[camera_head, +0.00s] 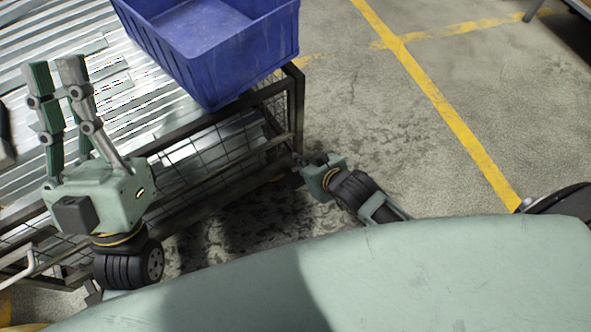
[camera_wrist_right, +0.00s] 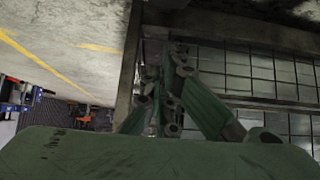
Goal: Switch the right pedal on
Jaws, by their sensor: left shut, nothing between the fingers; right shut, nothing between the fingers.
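I cannot make out a pedal in either view; the cart's lower parts are dark or covered. The wire-sided metal cart (camera_head: 299,105) stands at the left of the head view, and its mesh side (camera_wrist_right: 245,75) fills the right of the right wrist view. My right gripper (camera_head: 298,163) is low beside the cart's near right corner, with its fingertips small and partly lost against the frame. In the wrist view its green fingers (camera_wrist_right: 168,62) are together, empty, close to the dark frame. My left gripper (camera_head: 55,72) is raised over the cart, fingers up, shut and empty.
A blue bin (camera_head: 205,40) stands on the cart's right end, beside ridged metal sheets (camera_head: 115,60). Concrete floor (camera_head: 400,150) with yellow lines (camera_head: 440,100) is clear to the right. Far shelving with blue parts (camera_wrist_right: 14,98) shows at the wrist view's left.

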